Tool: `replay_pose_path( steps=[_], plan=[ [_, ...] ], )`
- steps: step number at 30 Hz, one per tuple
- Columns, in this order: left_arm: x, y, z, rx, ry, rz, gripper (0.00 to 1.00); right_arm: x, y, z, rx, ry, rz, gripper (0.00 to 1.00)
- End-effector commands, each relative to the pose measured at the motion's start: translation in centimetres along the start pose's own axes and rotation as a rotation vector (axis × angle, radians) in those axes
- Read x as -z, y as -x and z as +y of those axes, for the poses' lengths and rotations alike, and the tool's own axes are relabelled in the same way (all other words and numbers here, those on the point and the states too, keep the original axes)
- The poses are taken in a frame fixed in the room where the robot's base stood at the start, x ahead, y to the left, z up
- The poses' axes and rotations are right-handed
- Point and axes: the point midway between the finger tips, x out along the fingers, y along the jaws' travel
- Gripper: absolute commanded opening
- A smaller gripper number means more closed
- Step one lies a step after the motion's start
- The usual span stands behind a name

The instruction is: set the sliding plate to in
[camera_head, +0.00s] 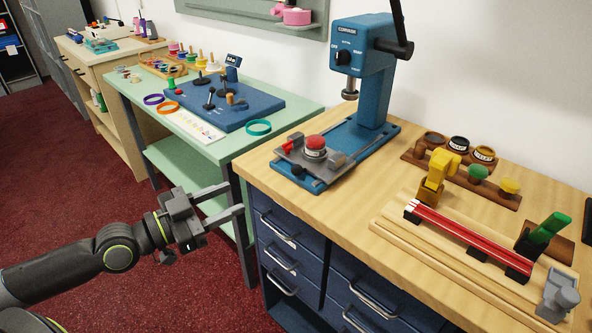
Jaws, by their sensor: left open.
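A blue button-press machine (362,75) with a dark side lever stands on the wooden counter. The grey plate (297,153), which looks like the sliding plate, sits at the front end of the machine's blue base (365,139), out in front of the column and the press head. It carries a round red-topped piece (315,144) and a small red part at its left corner. My left gripper (236,198) is open and empty, left of the counter and lower than the plate, with clear space between them. My right gripper is not in view.
A cutting rig with red rails (465,236) and a green handle fills the counter's right side. A rack of small round pots (460,168) stands behind it. The pale green table (290,109) adjoins on the left. Blue drawers (290,254) face the floor.

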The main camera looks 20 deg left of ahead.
Motion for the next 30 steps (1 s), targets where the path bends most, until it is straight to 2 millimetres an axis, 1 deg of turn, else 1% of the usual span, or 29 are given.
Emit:
replay_pose_path(
  steps=[1,9,17,26,30],
  plan=[
    [0.3,-0.4,-0.1,0.004,0.002,0.006,0.43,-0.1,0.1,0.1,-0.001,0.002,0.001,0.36],
    [0.3,-2.5,0.0,0.002,0.005,0.006,0.43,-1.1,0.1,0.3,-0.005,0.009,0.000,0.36],
    [0.3,-5.1,0.0,0.001,0.005,0.005,0.43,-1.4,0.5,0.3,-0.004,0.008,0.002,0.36],
    [0.2,-8.7,0.0,0.001,0.006,0.004,0.43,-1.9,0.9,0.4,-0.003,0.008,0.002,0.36],
    [0.2,-10.7,0.0,0.001,0.006,0.004,0.43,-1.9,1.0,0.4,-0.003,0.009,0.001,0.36]
  ],
)
